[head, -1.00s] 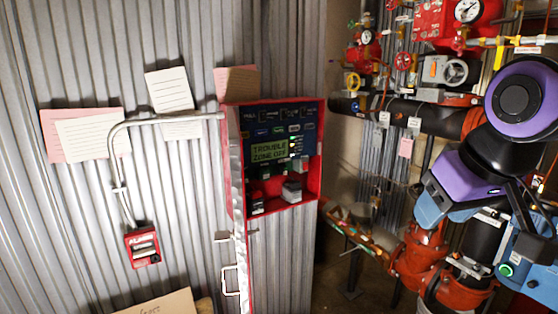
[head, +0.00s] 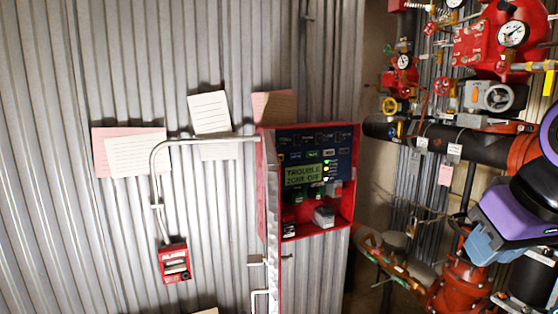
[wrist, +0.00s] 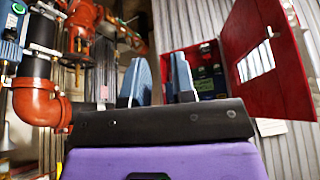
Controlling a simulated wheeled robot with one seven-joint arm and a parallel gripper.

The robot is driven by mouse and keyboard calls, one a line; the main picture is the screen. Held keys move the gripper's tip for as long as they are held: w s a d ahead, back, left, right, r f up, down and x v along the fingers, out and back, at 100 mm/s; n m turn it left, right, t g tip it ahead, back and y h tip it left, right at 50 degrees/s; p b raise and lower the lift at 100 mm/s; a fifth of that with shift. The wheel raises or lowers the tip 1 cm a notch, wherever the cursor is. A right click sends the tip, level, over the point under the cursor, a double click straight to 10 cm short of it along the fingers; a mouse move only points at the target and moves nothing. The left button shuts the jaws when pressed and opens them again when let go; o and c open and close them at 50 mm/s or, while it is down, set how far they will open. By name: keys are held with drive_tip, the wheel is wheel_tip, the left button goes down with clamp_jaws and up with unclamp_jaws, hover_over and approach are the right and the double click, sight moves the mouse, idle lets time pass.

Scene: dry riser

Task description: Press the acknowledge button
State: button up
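The red alarm panel (head: 349,205) is on the corrugated wall right of centre in the head view, its door swung open edge-on. Its dark blue face has rows of small labelled buttons (head: 312,154) and a green display (head: 303,175) reading "TROUBLE ZONE OFF". The labels are too small to tell which is the acknowledge button. In the wrist view the open red door (wrist: 268,60) is at the upper right, with the panel interior (wrist: 204,80) partly behind my gripper (wrist: 158,80). The gripper's two fingers are apart and empty, short of the panel.
A red pull station (head: 174,263) and a bent conduit (head: 155,185) are left of the panel. Paper notes (head: 140,155) hang on the wall. Red and black pipes (head: 462,270) with valves and gauges crowd the right side, near my arm.

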clamp_jaws()
idle(1.4)
